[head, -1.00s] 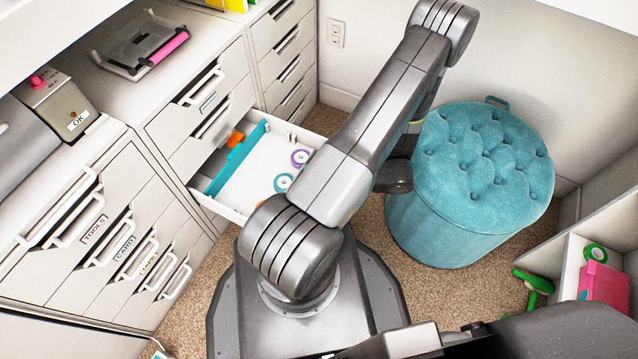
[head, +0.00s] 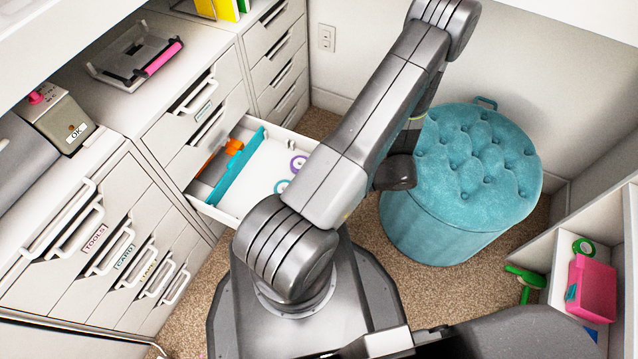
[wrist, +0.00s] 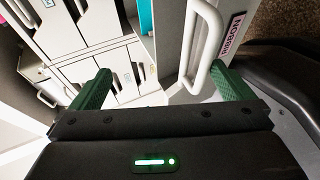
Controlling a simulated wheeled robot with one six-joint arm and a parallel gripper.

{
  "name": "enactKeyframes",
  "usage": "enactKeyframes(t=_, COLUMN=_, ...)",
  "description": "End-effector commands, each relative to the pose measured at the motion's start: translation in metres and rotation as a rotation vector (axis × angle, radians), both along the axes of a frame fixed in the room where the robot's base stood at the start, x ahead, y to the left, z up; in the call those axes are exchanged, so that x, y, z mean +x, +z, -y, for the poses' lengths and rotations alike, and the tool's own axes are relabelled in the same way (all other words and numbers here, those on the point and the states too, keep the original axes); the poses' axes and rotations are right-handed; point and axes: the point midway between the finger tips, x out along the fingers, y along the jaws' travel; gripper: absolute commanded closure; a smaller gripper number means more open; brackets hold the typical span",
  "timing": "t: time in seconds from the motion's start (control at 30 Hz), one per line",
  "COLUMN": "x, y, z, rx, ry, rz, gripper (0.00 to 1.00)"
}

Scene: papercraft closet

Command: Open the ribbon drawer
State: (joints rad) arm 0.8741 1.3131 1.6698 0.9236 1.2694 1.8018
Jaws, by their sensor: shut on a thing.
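The ribbon drawer (head: 215,212) stands pulled out of the white cabinet in the head view. Inside are a teal divider (head: 240,165), an orange item (head: 234,147) and ribbon rolls (head: 298,163). My arm hides its right part and front. In the wrist view, the drawer's front carries a purple RIBBON label (wrist: 233,32) and a white bar handle (wrist: 212,35). My gripper (wrist: 162,70), with green fingers, is at this handle and shut on it. The handle lies close to the right finger; the exact contact is hard to see. The head view hides my gripper.
Shut drawers labelled TOOLS and CARD (head: 95,238) are at the left. A teal tufted stool (head: 465,185) stands right of my arm. A shelf with a pink box (head: 592,288) is at the far right. Carpet (head: 430,285) shows between the stool and my base.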

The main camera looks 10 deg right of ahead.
Motion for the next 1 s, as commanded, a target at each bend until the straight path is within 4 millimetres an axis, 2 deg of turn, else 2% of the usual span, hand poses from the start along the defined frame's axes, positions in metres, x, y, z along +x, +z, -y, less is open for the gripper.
enactKeyframes(t=0.03, x=0.001, y=0.009, z=0.004, rx=0.008, ry=-0.004, rz=0.012, gripper=0.18)
enactKeyframes(t=0.27, x=-0.002, y=0.011, z=0.02, rx=0.007, ry=-0.003, rz=0.013, gripper=0.18)
enactKeyframes(t=0.3, x=-0.003, y=0.011, z=0.023, rx=0.007, ry=-0.003, rz=0.013, gripper=0.24)
enactKeyframes(t=0.37, x=-0.005, y=0.011, z=0.027, rx=0.007, ry=-0.003, rz=0.011, gripper=0.68)
enactKeyframes(t=1.0, x=-0.018, y=0.015, z=0.069, rx=0.006, ry=0.001, rz=0.005, gripper=0.68)
